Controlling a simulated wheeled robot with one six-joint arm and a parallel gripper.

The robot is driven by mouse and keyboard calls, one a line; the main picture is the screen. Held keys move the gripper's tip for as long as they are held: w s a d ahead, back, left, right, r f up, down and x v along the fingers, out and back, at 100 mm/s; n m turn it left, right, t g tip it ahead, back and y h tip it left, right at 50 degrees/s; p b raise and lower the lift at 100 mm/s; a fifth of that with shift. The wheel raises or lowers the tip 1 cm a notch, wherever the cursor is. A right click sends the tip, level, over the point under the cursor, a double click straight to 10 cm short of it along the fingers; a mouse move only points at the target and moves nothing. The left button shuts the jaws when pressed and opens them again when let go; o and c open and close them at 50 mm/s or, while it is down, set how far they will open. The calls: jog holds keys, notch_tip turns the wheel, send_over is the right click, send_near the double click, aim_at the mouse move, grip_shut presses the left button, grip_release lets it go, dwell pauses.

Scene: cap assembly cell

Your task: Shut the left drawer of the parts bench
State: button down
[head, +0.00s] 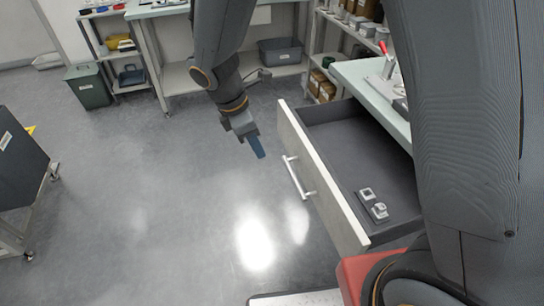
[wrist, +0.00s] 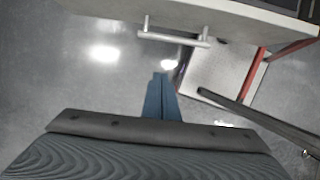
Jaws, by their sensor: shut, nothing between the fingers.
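The drawer (head: 318,178) of the parts bench (head: 372,88) stands pulled well out in the head view, with a pale front and a dark inside. Its silver bar handle (head: 297,178) is on the outer face; the handle also shows at the top of the wrist view (wrist: 174,38). Small grey parts (head: 374,204) lie in the drawer near its near end. My gripper (head: 260,153) is shut and empty, with blue fingers pointing down, in front of the drawer front and apart from it. In the wrist view the fingertips (wrist: 160,76) lie below the handle.
Grey floor in front of the drawer is clear. A dark cart (head: 22,160) stands at far left. A green bin (head: 88,87), a shelf and another bench (head: 180,78) stand at the back. A red-handled clamp (head: 386,62) sits on the parts bench.

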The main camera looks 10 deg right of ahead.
jog(key=w+d+f+p, duration=0.1)
jog(key=d+f, duration=0.5)
jog(key=f, duration=0.3)
jog(key=shift+d+f, duration=0.3)
jog(key=shift+d, duration=0.05)
jog(key=shift+w, duration=0.1)
